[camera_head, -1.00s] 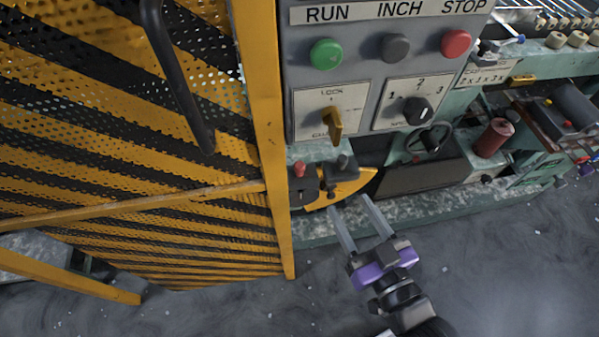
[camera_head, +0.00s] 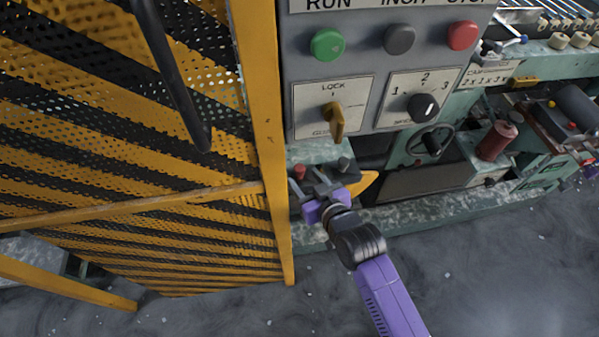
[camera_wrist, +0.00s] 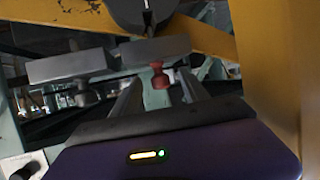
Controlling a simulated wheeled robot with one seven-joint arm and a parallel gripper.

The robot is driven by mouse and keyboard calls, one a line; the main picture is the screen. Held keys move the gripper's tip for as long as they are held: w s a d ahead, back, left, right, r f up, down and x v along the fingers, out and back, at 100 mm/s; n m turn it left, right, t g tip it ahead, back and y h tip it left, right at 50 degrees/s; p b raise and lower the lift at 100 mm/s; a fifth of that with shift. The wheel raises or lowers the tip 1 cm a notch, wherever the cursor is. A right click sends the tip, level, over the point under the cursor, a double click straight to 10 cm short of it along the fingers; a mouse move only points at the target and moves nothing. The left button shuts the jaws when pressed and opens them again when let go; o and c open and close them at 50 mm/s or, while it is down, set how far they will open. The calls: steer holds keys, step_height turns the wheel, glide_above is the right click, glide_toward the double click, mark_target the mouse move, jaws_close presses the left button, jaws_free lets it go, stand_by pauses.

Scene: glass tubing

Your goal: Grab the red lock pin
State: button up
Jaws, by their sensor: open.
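The red lock pin (camera_head: 299,171) has a small round red head and stands on a dark grey block (camera_head: 306,191) at the foot of the yellow post. In the wrist view the red pin (camera_wrist: 159,76) appears upside down, below a grey block, and lies between the lines of my two fingers. My gripper (camera_head: 314,187), with its purple body, is at the block, just right of and below the pin in the head view. In the wrist view my gripper (camera_wrist: 160,92) is open with nothing held. Whether the fingers touch the pin cannot be told.
A second, dark knob (camera_head: 344,163) stands right of the pin, by a yellow bracket (camera_head: 368,184). The yellow-and-black perforated guard (camera_head: 130,150) and its post (camera_head: 264,130) are close on the left. The control panel (camera_head: 368,72) hangs above. Grey floor is free below.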

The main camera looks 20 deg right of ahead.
mark_target(302, 174)
steer(key=shift+r+x, duration=0.2)
steer(key=shift+x, duration=2.15)
steer(key=shift+w+d, duration=0.1)
jaws_close()
